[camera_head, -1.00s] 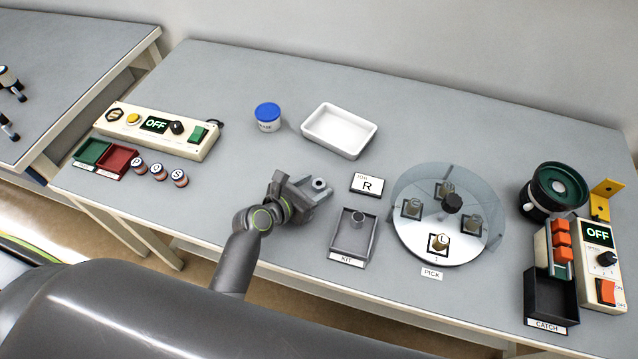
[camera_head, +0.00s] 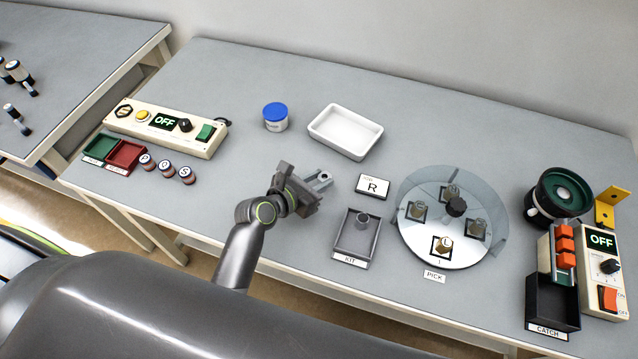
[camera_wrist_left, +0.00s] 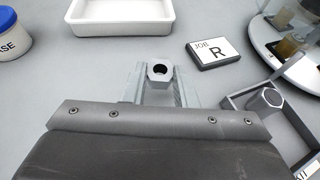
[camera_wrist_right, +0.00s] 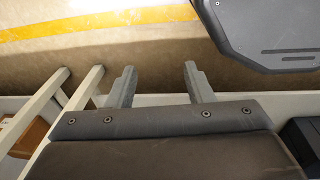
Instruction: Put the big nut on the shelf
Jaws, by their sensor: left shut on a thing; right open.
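The nut (camera_head: 323,177) is a grey hexagonal piece with a round hole. My left gripper (camera_head: 313,181) is shut on it and holds it over the middle of the table, left of the KIT tray. In the left wrist view the nut (camera_wrist_left: 160,73) sits between the fingertips, its hole facing the camera. Another grey hexagonal piece (camera_head: 362,222) stands in the KIT tray (camera_head: 342,238); it also shows in the left wrist view (camera_wrist_left: 268,98). My right gripper (camera_wrist_right: 158,84) is open and empty in its wrist view, with floor behind it. I cannot make out a shelf.
Behind are a white tray (camera_head: 345,154) and a blue-lidded jar (camera_head: 275,118). The JOB R card (camera_head: 373,187) and a round dial with a clear guard (camera_head: 444,256) stand to the right. Bowl feeder (camera_head: 560,195) and CATCH bin (camera_head: 550,306) are far right. Control box and several small jars (camera_head: 167,168) are left.

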